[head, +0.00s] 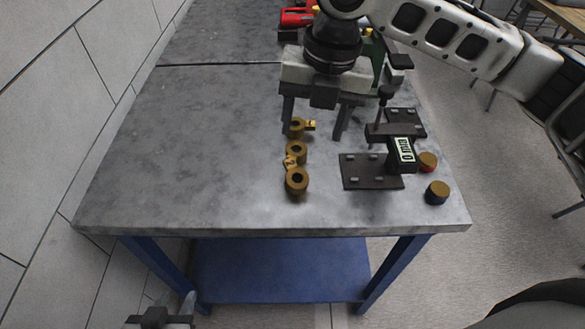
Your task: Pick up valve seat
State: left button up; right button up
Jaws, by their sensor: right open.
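Three brass ring-shaped parts lie in a column on the grey table: a far ring (297,129), a middle ring (296,152) and a near ring (297,182). I cannot tell by look which is the valve seat. My left gripper (165,312) shows only partly at the bottom edge, below the table's front, away from the rings.
A dark fixture (372,172) with a labelled block stands right of the rings. Red and green items stand at the back. The table's left half is clear.

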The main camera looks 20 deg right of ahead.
send_over(297, 181)
jog(key=s+d, duration=0.1)
notch_tip(297, 181, down, 7)
jog(key=shift+d+r, duration=0.1)
jog(key=shift+d, duration=0.05)
jog(key=shift+w+a+f, duration=0.15)
jog(key=shift+f, duration=0.75)
jog(key=shift+w+a+f, duration=0.1)
jog(key=shift+a+f, duration=0.1)
jog(key=shift+f, duration=0.7)
jog(key=shift+w+a+f, duration=0.15)
jog(key=shift+f, duration=0.75)
jog(key=shift+r, duration=0.1)
grip_shut()
